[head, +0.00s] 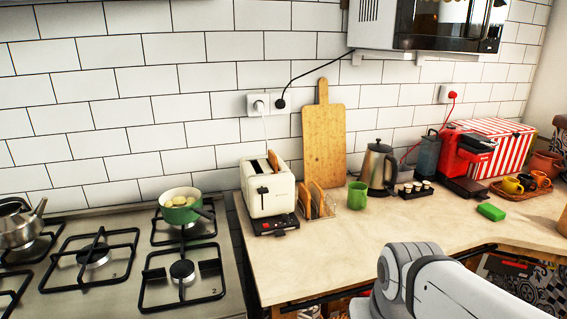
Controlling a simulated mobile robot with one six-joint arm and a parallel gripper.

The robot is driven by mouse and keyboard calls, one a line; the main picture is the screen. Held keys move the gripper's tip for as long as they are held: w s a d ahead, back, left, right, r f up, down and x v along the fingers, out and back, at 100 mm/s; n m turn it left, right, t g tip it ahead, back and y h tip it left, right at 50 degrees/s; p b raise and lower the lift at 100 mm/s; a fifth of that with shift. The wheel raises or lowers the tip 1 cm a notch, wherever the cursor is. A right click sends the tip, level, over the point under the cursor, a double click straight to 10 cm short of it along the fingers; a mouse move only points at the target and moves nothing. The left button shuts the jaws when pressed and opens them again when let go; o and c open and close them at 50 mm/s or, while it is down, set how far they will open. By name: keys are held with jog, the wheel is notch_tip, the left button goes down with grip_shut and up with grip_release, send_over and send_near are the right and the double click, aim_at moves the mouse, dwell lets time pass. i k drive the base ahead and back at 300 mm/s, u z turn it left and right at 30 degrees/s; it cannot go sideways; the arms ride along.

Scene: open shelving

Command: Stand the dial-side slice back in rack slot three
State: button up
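A cream toaster (266,190) stands on the counter near its left end, with a dark lever on its front. One brown bread slice (273,159) sticks up from the toaster's top. A small wire toast rack (328,208) stands just right of the toaster. It holds toast slices (317,196) standing on edge, at least two of them. Its right part looks empty, but the slots are too small to count. I cannot make out a dial on the toaster for certain. My arm link shows at the lower right; my gripper is out of view.
A green mug (357,195) stands close right of the rack, then a kettle (378,168). A wooden board (323,140) leans on the wall behind. A green pot (181,206) sits on the hob to the left. The counter front (340,255) is clear.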

aim_at(327, 214)
jog(key=z, duration=0.1)
jog(key=i, duration=0.95)
jog(key=u, duration=0.3)
